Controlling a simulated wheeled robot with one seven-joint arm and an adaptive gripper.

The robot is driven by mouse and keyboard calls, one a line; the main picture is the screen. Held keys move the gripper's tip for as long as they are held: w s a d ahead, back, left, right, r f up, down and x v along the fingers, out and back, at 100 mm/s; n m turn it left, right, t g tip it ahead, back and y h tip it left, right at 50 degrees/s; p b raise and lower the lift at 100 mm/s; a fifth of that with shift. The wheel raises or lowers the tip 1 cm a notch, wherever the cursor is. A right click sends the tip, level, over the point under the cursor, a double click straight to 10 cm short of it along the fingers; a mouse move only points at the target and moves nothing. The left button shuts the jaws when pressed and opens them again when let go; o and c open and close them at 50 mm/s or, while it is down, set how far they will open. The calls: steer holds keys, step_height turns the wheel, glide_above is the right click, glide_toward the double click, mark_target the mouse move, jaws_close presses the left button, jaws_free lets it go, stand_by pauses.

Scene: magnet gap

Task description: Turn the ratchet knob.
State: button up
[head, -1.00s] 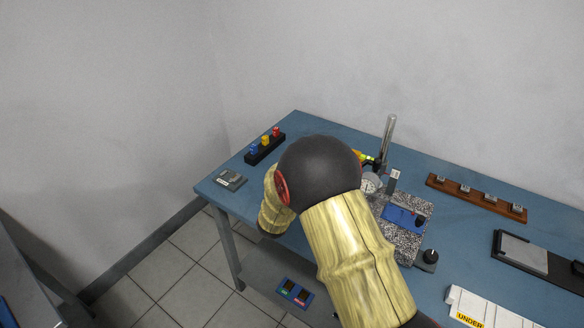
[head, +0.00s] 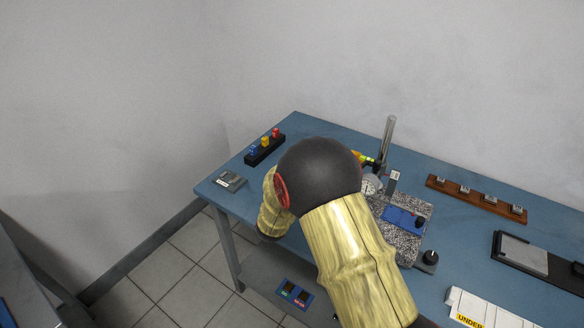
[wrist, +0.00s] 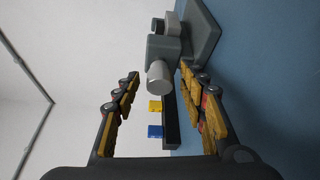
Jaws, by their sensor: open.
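A light grey cylindrical knob (wrist: 159,77) shows in the wrist view, sticking out from a darker grey block (wrist: 163,48) towards the camera. I take it for the ratchet knob. The block joins a grey base (wrist: 203,38) on the blue table. My gripper (wrist: 160,73) is open, with one finger on each side of the knob in the picture. Gaps show on both sides, and I see no contact. How far the fingertips reach along the knob is unclear. In the head view my arm hides the gripper, and I cannot make out the knob.
A black rack (head: 266,152) with blue, yellow and red pieces stands at the table's back left. A small grey item (head: 230,181) lies near the left edge. A granite stand (head: 408,248) with a steel post (head: 387,138) is right of my arm. A wooden strip (head: 476,199) lies behind.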

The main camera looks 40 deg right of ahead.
steer(key=v, duration=1.1)
steer(key=shift+s+a, duration=0.15)
stand_by(0.8)
